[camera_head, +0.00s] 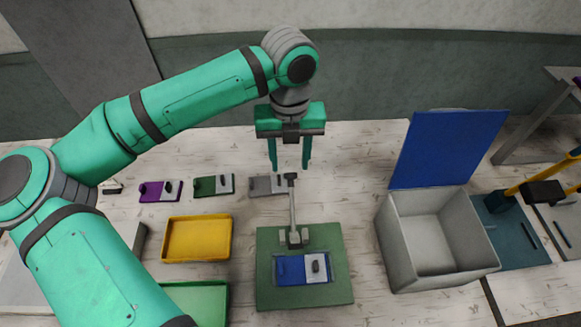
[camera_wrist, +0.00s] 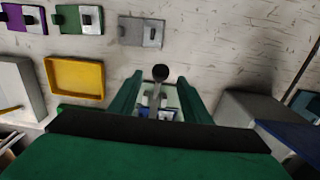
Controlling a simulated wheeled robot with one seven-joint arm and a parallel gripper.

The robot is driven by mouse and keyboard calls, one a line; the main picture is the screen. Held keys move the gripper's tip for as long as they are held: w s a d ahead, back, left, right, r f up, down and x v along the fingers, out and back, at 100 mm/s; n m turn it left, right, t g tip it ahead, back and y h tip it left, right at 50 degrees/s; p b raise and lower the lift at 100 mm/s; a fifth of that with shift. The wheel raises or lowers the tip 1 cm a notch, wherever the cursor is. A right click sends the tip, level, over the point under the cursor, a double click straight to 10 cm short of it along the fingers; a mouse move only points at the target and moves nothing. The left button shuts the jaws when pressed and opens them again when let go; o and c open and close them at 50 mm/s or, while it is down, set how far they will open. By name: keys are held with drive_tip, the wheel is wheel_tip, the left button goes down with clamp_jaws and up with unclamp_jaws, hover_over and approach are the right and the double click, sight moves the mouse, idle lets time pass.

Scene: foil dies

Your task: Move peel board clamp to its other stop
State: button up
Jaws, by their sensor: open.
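The peel board (camera_head: 327,238) is a flat green plate on the table, with a blue-and-white die (camera_head: 291,269) lying on it. Its clamp (camera_head: 293,208) is a grey lever with a dark knob, hinged at the board's back part. The lever stands up from the hinge, off the die; its exact tilt is hard to tell. My gripper (camera_head: 290,167) is open and points down just above the knob. In the wrist view the knob (camera_wrist: 160,73) appears between the fingers (camera_wrist: 159,82), not gripped. The fingers partly hide the board there.
A yellow tray (camera_head: 197,257) and a green tray (camera_head: 205,288) lie left of the board. Purple (camera_head: 160,191), green (camera_head: 213,185) and grey (camera_head: 266,186) dies lie behind. A grey box (camera_head: 390,239) with a raised blue lid (camera_head: 449,148) stands to the right.

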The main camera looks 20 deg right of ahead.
drive_tip(key=shift+f, duration=2.1)
clamp_jaws()
